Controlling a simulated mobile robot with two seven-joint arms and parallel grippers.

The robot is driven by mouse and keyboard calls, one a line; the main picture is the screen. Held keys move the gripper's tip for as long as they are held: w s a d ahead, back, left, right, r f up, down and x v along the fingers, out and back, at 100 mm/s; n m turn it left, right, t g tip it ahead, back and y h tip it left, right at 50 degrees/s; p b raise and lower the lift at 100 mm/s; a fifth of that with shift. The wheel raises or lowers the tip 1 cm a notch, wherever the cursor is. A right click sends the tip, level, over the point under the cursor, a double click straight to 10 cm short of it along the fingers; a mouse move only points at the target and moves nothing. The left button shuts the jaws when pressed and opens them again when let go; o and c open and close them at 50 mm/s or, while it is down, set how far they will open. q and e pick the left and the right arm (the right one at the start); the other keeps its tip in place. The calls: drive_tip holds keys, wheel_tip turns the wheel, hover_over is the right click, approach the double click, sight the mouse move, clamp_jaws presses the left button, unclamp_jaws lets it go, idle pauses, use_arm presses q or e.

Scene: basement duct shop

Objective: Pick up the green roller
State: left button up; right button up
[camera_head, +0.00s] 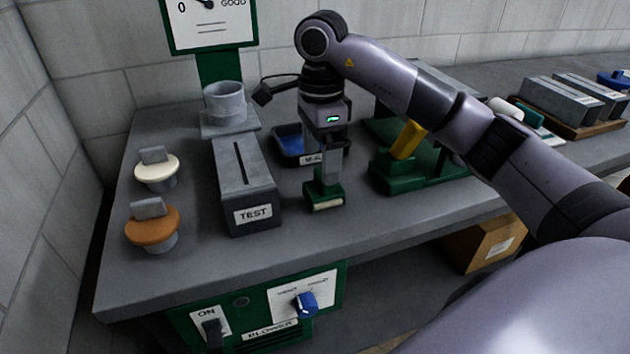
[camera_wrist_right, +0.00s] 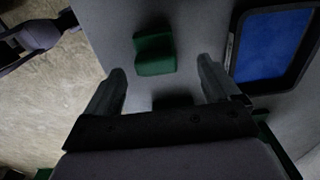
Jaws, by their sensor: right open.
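A small green piece (camera_head: 323,196) with a cream front face lies on the grey bench; I take it for the green roller, though its round shape is not clear. My right gripper (camera_head: 328,176) points down just above it, and a finger hides part of it. In the right wrist view the green piece (camera_wrist_right: 154,52) lies beyond the open fingertips, roughly between them in the picture. The jaws of my right gripper (camera_wrist_right: 160,78) are apart and empty. A grey and dark part of what seems to be my left arm shows at the top left of that view; its jaws are unclear.
A blue tray (camera_head: 289,140) stands behind the green piece. A grey TEST box (camera_head: 247,205) is left of it. A green fixture (camera_head: 437,173) with a yellow block (camera_head: 407,139) is to the right. Orange (camera_head: 150,225) and cream (camera_head: 156,168) caps stand at the far left.

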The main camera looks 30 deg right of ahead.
sight(318, 196)
drive_tip(key=shift+s+f, duration=0.25)
drive_tip(key=shift+f, duration=0.8)
drive_tip(key=shift+s+d+f, duration=0.15)
drive_tip(key=shift+f, duration=2.2)
use_arm(q)
drive_tip(key=shift+s, duration=0.4)
use_arm(e)
drive_tip(key=c, duration=1.1)
drive_tip(key=shift+r, duration=0.1)
